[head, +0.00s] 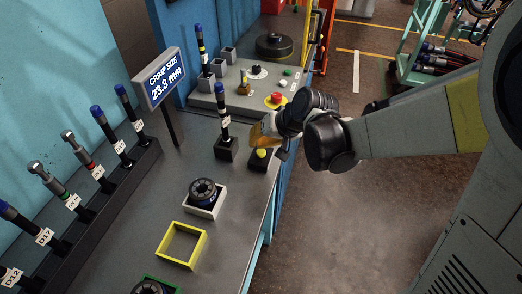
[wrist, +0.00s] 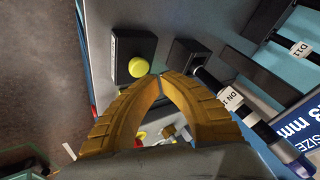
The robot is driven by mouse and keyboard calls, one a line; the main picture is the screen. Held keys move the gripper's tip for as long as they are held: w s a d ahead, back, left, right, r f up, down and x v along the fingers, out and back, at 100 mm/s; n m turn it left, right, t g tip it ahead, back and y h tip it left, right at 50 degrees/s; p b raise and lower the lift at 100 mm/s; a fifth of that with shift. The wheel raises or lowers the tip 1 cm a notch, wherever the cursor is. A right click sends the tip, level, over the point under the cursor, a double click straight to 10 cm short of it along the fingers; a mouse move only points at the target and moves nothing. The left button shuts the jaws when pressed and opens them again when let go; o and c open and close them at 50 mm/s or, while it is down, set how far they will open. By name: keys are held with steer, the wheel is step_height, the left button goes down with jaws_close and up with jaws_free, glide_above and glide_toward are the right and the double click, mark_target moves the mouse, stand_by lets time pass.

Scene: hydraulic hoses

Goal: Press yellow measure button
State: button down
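The yellow button (head: 262,153) sits on a small black box (head: 258,163) near the right edge of the grey bench. In the wrist view the round yellow button (wrist: 138,67) shows on its dark box (wrist: 122,44), just beyond and slightly left of my fingertips. My gripper (wrist: 160,77) has yellow-orange fingers whose tips meet, with nothing seen between them. In the head view my gripper (head: 262,141) is close above and behind the button. I see no clear contact with the button.
A hose in a black holder (head: 226,147) stands just left of the button box. A red button (head: 277,98) and a black round device (head: 274,46) are farther back. A "CRIMP SIZE 23.3 mm" sign (head: 166,79) and a hose rack (head: 100,200) stand left. A yellow square frame (head: 168,258) lies nearer.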

mark_target(258, 150)
steer(key=shift+r+p, duration=1.8)
steer(key=shift+r, duration=0.6)
steer(key=shift+s+d+r, duration=0.15)
steer(key=shift+d+r, duration=0.1)
steer(key=s+d+r+t+h, duration=0.1)
steer(key=s+d+r+h, duration=0.1)
steer(key=s+d, duration=0.6)
steer(key=s+d+r+t+h, duration=0.1)
steer(key=s+d+r+h, duration=0.2)
steer(key=s+d+r, duration=0.2)
steer(key=s+d, duration=0.3)
steer(key=s, duration=0.2)
steer(key=shift+r, duration=0.25)
